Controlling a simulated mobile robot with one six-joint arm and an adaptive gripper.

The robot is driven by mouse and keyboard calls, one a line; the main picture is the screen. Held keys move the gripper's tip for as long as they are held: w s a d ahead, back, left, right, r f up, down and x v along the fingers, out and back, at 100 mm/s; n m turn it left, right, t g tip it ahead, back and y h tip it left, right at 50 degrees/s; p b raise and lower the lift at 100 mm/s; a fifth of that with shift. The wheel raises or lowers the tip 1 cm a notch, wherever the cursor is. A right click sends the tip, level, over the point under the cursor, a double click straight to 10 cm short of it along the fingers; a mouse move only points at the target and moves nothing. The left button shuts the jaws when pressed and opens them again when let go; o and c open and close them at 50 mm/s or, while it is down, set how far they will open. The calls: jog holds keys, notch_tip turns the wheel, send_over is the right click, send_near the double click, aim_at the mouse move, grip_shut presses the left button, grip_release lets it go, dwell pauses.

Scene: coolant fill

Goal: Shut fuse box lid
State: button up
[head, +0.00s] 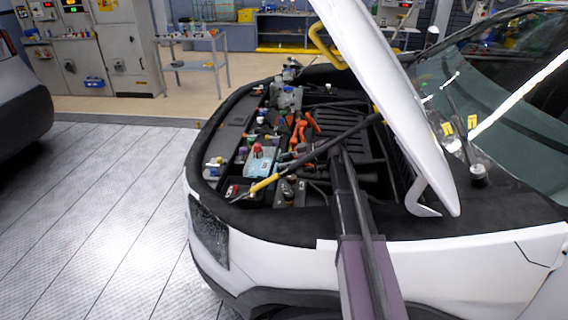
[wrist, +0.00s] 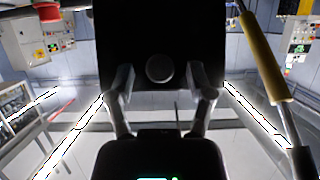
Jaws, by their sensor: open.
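My gripper (wrist: 164,82) is open in the wrist view, its two fingers spread apart. A dark flat panel (wrist: 160,30) with a round grey knob-like spot stands in front of and between the fingers. It may be the fuse box lid, but I cannot be sure. I cannot tell whether a finger touches it. In the head view my arm reaches over the front edge into the engine bay, and the gripper there is not clear against the dark parts. I cannot pick out the fuse box with certainty in that view.
The white hood (head: 385,80) is raised above the bay's right side. A rod with a yellow grip (head: 263,184) crosses the bay; a yellow grip (wrist: 263,58) also shows at the wrist view's right. A red cap (head: 257,148) and orange cables (head: 301,127) crowd the bay. Floor at left is clear.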

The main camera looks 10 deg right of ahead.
grip_shut()
jog(key=shift+w+a+r+p, duration=0.15)
jog(key=shift+a+r+p, duration=0.25)
jog(key=shift+a, duration=0.2)
jog(key=shift+w+a, duration=0.15)
jog(key=shift+a, duration=0.25)
grip_release()
jog(key=shift+d, duration=0.1)
jog(key=shift+d, duration=0.1)
